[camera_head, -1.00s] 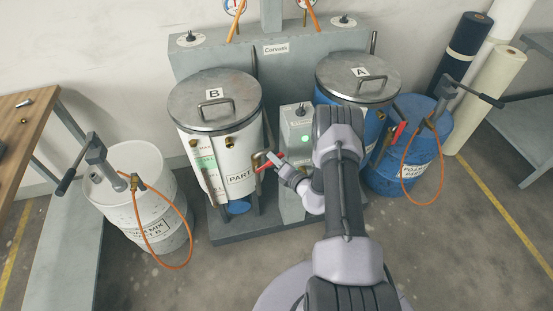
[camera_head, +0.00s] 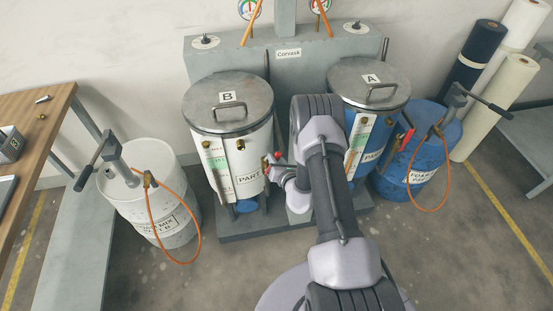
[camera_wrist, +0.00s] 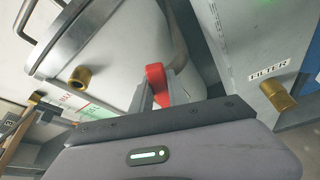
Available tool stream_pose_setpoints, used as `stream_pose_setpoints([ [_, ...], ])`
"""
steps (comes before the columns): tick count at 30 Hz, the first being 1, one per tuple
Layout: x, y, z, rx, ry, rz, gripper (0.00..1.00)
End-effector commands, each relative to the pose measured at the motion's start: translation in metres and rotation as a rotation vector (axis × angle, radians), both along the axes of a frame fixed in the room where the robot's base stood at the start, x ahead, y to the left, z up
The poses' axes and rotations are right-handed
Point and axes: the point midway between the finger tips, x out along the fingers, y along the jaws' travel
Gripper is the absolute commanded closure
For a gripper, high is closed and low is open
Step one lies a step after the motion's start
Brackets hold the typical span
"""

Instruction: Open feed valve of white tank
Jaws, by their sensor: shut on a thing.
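The white tank (camera_head: 225,150) marked B stands left of centre in the head view, with a grey metal lid (camera_head: 228,103). It fills the upper left of the wrist view (camera_wrist: 110,75). A red valve lever (camera_wrist: 157,82) shows by the tank's lower right side; only a small red part shows in the head view (camera_head: 274,157). My gripper (camera_wrist: 160,97) is shut on the red lever, with one finger on each side of it. In the head view my gripper (camera_head: 278,163) is small and partly hidden by my own arm.
The blue tank (camera_head: 359,140) marked A stands right of my arm. A grey box with a FILTER label (camera_wrist: 268,70) and brass fitting (camera_wrist: 277,95) is close on the right. A white drum (camera_head: 148,200) and blue drum (camera_head: 415,150) with orange hoses flank the stand. Open floor lies in front.

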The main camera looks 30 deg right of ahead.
Motion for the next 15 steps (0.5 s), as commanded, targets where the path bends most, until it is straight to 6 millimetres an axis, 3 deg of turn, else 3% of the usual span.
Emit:
stream_pose_setpoints([
  [12,0.0006,0.0001,0.0006,-0.004,0.0,0.0,1.0],
  [13,0.0006,0.0001,0.0006,-0.004,0.0,0.0,0.74],
  [15,0.0005,0.0002,0.0006,-0.004,0.0,0.0,0.6],
])
